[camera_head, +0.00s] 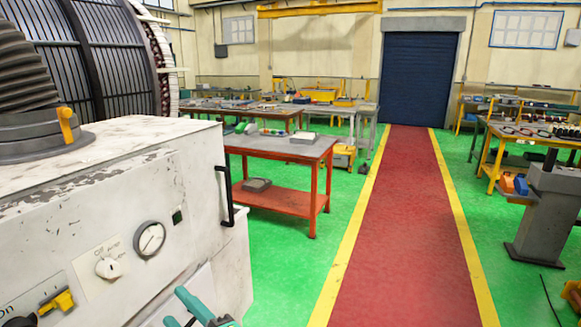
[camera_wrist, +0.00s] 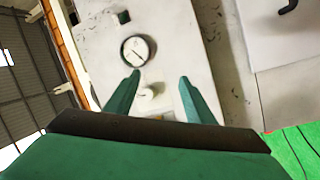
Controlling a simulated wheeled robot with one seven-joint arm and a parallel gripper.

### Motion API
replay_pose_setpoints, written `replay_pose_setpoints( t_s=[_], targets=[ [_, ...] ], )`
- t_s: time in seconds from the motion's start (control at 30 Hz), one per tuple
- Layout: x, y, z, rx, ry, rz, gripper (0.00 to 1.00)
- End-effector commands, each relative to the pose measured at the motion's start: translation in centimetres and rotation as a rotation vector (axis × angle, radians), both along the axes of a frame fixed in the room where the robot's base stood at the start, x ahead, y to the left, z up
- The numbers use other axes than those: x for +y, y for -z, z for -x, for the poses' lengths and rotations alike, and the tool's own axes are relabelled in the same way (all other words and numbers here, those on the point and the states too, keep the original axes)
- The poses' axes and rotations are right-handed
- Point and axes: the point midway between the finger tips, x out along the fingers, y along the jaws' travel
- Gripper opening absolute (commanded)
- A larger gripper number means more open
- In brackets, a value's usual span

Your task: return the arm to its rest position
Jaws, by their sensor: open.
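My gripper (camera_wrist: 159,82) is open, with two green fingers spread apart and nothing between them in the wrist view. In the head view, part of my gripper (camera_head: 195,308) shows at the bottom, in front of a worn white machine cabinet (camera_head: 190,190). The cabinet carries a round gauge (camera_head: 150,239), a white knob (camera_head: 108,267) and a yellow switch (camera_head: 57,302). In the wrist view the gauge (camera_wrist: 135,50) lies just beyond the left fingertip, and the knob (camera_wrist: 151,90) shows between the fingers. I cannot tell how far the fingers are from the panel.
A black handle (camera_head: 226,197) is on the cabinet's right edge. A red-framed workbench (camera_head: 285,205) stands behind it. A red walkway (camera_head: 405,220) with yellow borders is clear up to a blue shutter door (camera_head: 418,80). A grey pedestal (camera_head: 545,215) stands at right.

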Motion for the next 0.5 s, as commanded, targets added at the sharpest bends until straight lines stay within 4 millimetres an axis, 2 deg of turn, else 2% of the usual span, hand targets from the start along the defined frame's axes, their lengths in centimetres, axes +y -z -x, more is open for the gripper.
replay_pose_setpoints(
  t_s=[0.03, 0.27, 0.5],
  targets=[
    [-0.7, 1.7, 0.1, 0.058, 0.037, -0.048, 0.49],
    [-4.5, 8.2, 1.2, 0.276, 0.215, -0.252, 0.49],
    [-8.7, 14.9, 4.5, 0.456, 0.397, -0.436, 0.49]
  ],
)
